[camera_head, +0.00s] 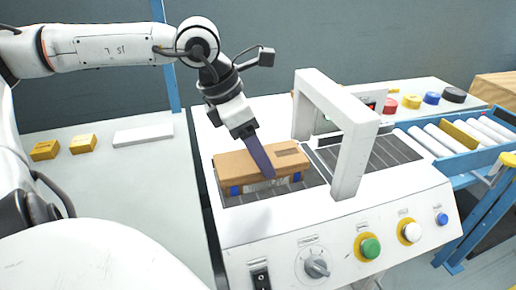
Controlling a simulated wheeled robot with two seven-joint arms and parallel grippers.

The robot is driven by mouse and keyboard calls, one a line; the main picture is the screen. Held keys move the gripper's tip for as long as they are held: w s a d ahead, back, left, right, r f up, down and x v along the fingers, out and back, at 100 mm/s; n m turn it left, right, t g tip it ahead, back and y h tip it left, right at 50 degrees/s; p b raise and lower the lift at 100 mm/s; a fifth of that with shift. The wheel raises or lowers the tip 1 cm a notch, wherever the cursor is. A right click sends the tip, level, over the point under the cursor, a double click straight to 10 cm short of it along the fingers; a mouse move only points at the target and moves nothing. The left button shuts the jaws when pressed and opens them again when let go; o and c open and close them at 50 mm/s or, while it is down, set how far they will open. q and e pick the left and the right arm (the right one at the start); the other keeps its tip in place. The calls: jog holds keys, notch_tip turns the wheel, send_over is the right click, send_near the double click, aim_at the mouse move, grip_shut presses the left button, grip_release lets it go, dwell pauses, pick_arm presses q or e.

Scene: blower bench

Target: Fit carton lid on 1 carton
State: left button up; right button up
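A brown carton (232,169) lies on the dark slatted bed on the left side of the white bench machine. Its upper face is brown cardboard, with blue patches low on its front side and something pale between them. I cannot tell whether the brown top is a separate lid or how it sits. My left gripper (268,174) reaches down from above, its dark purple finger across the carton's top and front. Only one finger shows clearly, so its opening and any contact are hidden. My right gripper is out of view.
A white arch (350,150) stands over the machine bed just right of the carton. Knobs and buttons (371,247) line the front panel. Yellow blocks (84,143) and a white slab (143,135) lie on the left table. A blue-framed roller conveyor (455,145) is at right.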

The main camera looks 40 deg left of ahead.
pick_arm(q)
jog(key=shift+f, duration=0.25)
jog(key=o, duration=1)
jog(key=shift+r, duration=0.1)
jog(key=shift+r+p, duration=0.5)
jog(key=v, duration=1.2)
jog(key=shift+p, duration=0.35)
